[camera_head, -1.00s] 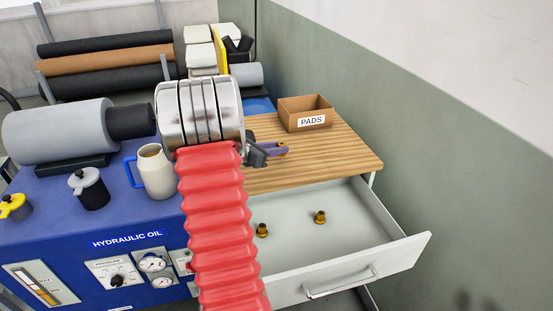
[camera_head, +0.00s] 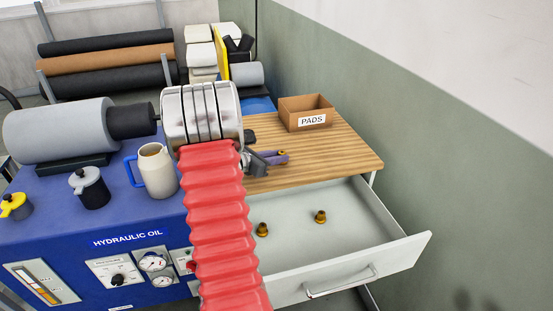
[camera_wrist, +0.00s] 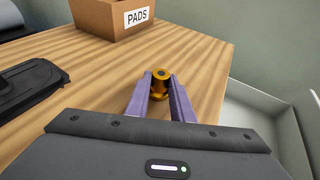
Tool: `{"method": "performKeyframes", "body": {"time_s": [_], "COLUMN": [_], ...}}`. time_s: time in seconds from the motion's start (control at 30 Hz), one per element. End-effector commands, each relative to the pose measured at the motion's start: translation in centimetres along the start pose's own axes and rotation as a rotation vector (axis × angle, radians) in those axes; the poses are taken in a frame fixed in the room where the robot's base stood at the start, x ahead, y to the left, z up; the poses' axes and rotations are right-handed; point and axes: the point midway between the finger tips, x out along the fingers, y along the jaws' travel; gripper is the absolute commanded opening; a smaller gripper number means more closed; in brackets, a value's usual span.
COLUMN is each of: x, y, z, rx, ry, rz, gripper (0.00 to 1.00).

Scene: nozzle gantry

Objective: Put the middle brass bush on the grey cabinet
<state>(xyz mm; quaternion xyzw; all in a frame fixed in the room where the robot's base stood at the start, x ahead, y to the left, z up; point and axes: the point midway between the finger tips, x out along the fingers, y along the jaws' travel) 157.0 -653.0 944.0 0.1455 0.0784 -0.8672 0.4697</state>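My gripper (camera_head: 272,158) is over the wooden top of the grey cabinet (camera_head: 335,158). Its purple fingers are closed around a brass bush (camera_head: 283,152), which stands upright between the fingertips. In the wrist view, this bush (camera_wrist: 160,77) shows its flange and dark bore, with my gripper (camera_wrist: 160,98) on either side of it. I cannot tell whether its base touches the wood. Two other brass bushes (camera_head: 262,230) (camera_head: 320,217) stand apart in the open drawer (camera_head: 345,284) below the top.
A cardboard box marked PADS (camera_head: 305,113) stands at the back of the cabinet top. A flat black object (camera_wrist: 38,85) lies to the left on the wood. The blue hydraulic unit (camera_head: 128,215) with a cream jug (camera_head: 157,172) is left of my arm. Wood to the right is clear.

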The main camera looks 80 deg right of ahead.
Motion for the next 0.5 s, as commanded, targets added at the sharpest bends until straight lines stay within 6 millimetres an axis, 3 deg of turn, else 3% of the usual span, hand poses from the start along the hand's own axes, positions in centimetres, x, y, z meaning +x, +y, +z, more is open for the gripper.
{"method": "performKeyframes", "body": {"time_s": [0.27, 0.5], "x": [0.01, 0.0], "y": [-0.02, -0.01], "z": [-0.01, 0.04], "rx": [0.0, 0.0], "ry": [0.0, 0.0], "rz": [0.0, 0.0], "gripper": [0.4, 0.4]}}
